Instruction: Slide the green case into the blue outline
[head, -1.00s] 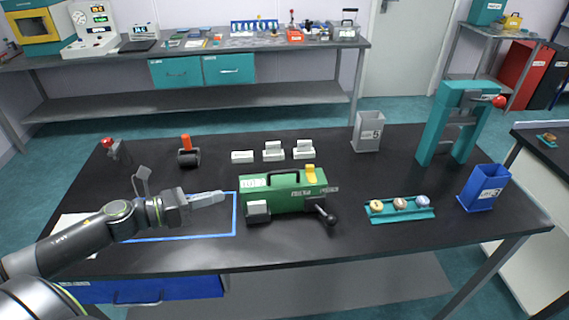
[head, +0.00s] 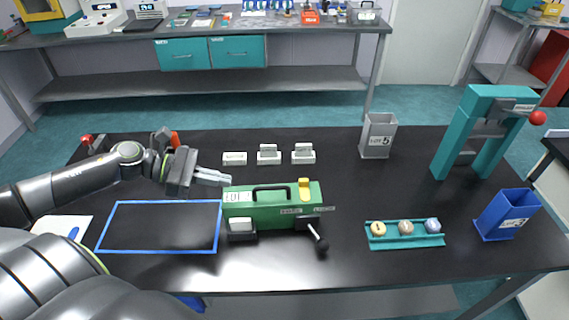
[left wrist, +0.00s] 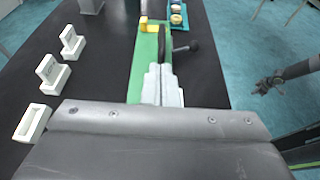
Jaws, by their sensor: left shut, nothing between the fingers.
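The green case (head: 272,212) stands on the black table just right of the blue outline (head: 158,251). It has a black handle on top, a yellow part at its right end and a black lever with a knob at the front. The outline is empty inside. My left gripper (head: 226,178) is shut and empty, above and beside the case's upper left end. In the left wrist view its fingers (left wrist: 163,88) overlap the green case (left wrist: 146,62), so I cannot tell whether they touch it. My right gripper does not show clearly in the head view.
Several small white blocks (head: 268,155) stand behind the case. A teal tray (head: 404,243) with round samples lies to its right. A grey bin (head: 378,136), a teal press frame (head: 478,130) and a blue bin (head: 506,214) stand farther right.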

